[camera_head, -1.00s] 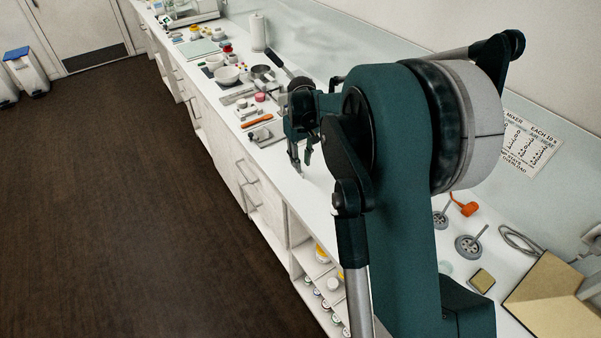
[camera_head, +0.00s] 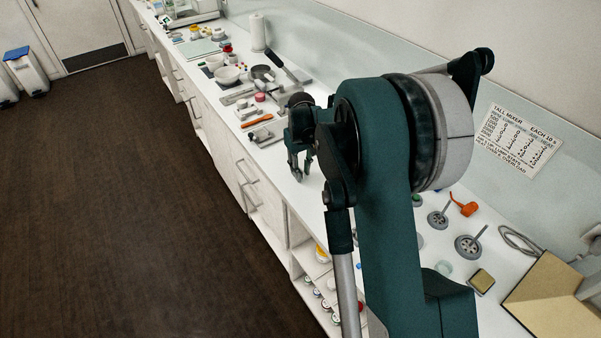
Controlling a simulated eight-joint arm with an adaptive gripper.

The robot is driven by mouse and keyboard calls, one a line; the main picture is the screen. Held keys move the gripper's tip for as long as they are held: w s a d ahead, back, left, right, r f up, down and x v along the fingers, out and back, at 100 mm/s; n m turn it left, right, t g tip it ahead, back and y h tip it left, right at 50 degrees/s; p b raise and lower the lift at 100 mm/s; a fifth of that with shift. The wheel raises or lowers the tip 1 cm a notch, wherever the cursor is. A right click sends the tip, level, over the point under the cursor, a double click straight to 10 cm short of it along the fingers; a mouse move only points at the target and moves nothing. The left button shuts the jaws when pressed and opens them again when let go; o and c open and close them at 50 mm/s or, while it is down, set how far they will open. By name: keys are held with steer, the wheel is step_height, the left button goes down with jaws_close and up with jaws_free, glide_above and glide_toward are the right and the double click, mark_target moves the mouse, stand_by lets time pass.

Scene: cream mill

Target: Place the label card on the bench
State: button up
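My gripper (camera_head: 302,172) is low over the white bench (camera_head: 305,198), near its front edge. Its two dark fingers point down and show a gap between them, with nothing visible in it. I cannot tell whether the fingertips touch the bench. I cannot pick out the label card; a thin pale card would be hard to see against the white top, and my arm hides part of the bench.
An orange-handled tool (camera_head: 257,121), a white bowl (camera_head: 227,75) and a dark pan (camera_head: 263,73) lie beyond my gripper. Grey discs with rods (camera_head: 468,246), an orange item (camera_head: 464,205) and a tan board (camera_head: 556,300) lie at right. Open shelves are below.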

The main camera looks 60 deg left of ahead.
stand_by(0.5)
jaws_close()
step_height(320, 180, up, 10)
steer(key=shift+f, duration=0.1)
stand_by(0.7)
stand_by(0.5)
